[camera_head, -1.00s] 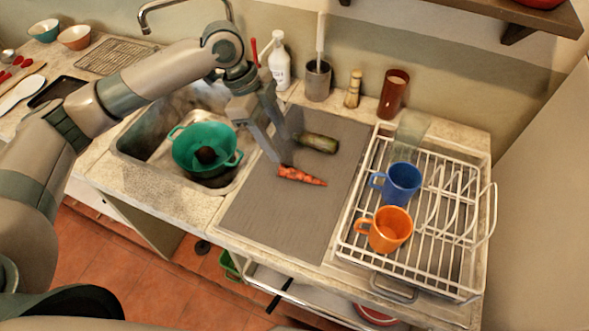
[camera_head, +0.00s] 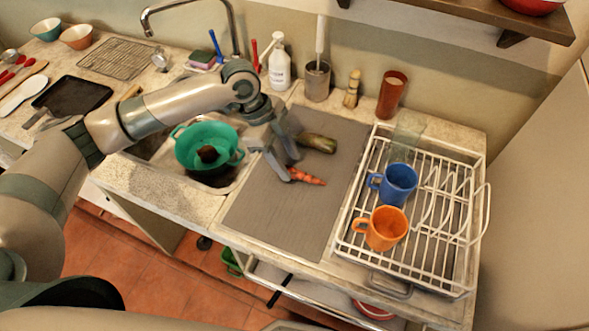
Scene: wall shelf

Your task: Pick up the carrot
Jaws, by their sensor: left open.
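The orange-red carrot (camera_head: 308,178) lies on the grey mat (camera_head: 275,217), right of the sink. My left gripper (camera_head: 290,170) is open and low over the mat at the carrot's left end. One finger hides part of that end, and I cannot tell whether it touches the carrot. A dark green vegetable (camera_head: 318,143) lies on the mat just behind the carrot, close to the gripper's other finger. My right gripper is not in view.
A teal colander (camera_head: 200,146) with a dark item inside sits in the sink to the left. A white dish rack (camera_head: 415,215) with a blue mug (camera_head: 397,184) and an orange mug (camera_head: 384,228) stands on the right. The mat's front is clear.

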